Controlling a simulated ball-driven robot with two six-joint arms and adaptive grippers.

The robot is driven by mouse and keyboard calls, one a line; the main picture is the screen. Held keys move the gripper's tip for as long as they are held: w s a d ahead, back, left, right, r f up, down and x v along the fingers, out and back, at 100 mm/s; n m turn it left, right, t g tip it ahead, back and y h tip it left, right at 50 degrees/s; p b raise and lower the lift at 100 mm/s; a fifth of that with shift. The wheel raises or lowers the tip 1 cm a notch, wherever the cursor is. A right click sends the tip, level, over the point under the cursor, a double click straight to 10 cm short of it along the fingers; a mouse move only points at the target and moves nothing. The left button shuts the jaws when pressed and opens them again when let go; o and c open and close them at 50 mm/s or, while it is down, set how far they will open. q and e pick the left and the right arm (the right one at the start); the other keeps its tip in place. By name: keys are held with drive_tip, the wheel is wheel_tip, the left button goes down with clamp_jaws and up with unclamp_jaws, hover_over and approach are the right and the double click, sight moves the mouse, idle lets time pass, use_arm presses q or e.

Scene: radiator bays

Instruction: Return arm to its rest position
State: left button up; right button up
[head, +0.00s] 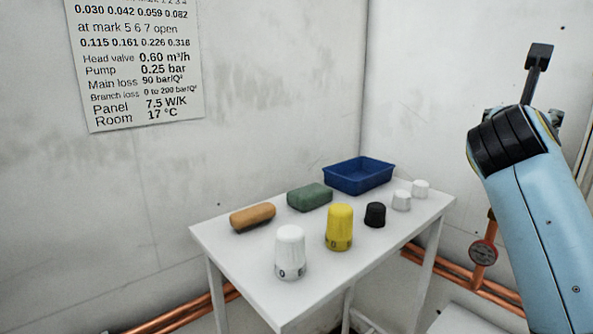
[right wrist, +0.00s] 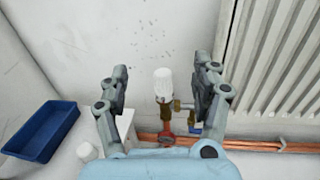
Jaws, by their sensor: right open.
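My right arm (head: 525,215) comes in from the right in the head view, bent upward over the area right of the table. In the right wrist view my right gripper (right wrist: 165,78) is open, with its two fingers spread apart and nothing held. A white valve head (right wrist: 163,84) stands upright on a brass valve body (right wrist: 167,108) in the gap between the fingers as seen from the wrist; no finger appears to touch it. My left gripper is not in view.
A white table (head: 238,262) holds a blue tray (head: 357,178), a green block (head: 310,196), an orange roll (head: 253,216), and white, yellow (head: 339,228) and black caps. A gauge (head: 484,252) and copper pipes (head: 495,292) are at right. A radiator (right wrist: 280,60) is on the wall.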

drive_tip(key=s+a+f+n+g+y, duration=0.1)
drive_tip(key=s+f+g+y, duration=0.15)
drive_tip(key=f, duration=1.35)
drive_tip(key=s+a+f+n+g+y, duration=0.15)
drive_tip(key=s+f, duration=0.25)
drive_tip(key=f, duration=1.1)
drive_tip(key=s+f+m+g+y, duration=0.1)
drive_tip(key=s+f+m+g, duration=0.1)
drive_tip(key=s+f, duration=0.55)
drive_tip(key=s+f+m+g+y, duration=0.15)
drive_tip(key=s+f, duration=0.25)
drive_tip(key=f, duration=0.7)
drive_tip(key=s+a+f+m+g+y, duration=0.1)
drive_tip(key=s+f+m, duration=0.5)
drive_tip(key=s, duration=0.7)
drive_tip(key=s+f+m+g+y, duration=0.2)
drive_tip(key=s+f+m, duration=0.5)
drive_tip(key=s+m, duration=0.4)
drive_tip(key=s+a+f+m+g+y, duration=0.1)
drive_tip(key=s+f+m, duration=0.6)
drive_tip(key=s, duration=0.9)
drive_tip(key=shift+s+a+f+m+g, duration=0.15)
drive_tip(key=shift+s+a+m+g, duration=0.15)
drive_tip(key=shift+m+g, duration=0.7)
